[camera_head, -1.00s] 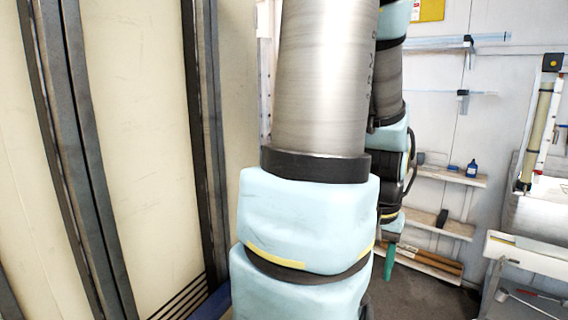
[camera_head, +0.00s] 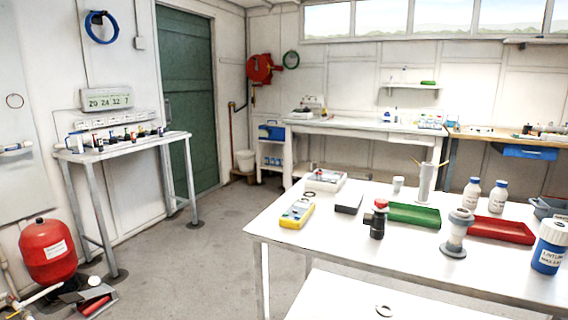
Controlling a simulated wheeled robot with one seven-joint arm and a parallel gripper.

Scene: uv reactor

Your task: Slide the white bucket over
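My gripper and arm are not in view now, so I cannot see where the gripper is relative to the bucket.
A white table (camera_head: 345,236) with bottles, trays and a yellow meter fills the right foreground. A narrow side table (camera_head: 122,150) and a red tank (camera_head: 47,252) stand at left. Grey floor (camera_head: 200,262) between them is open towards the bucket.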

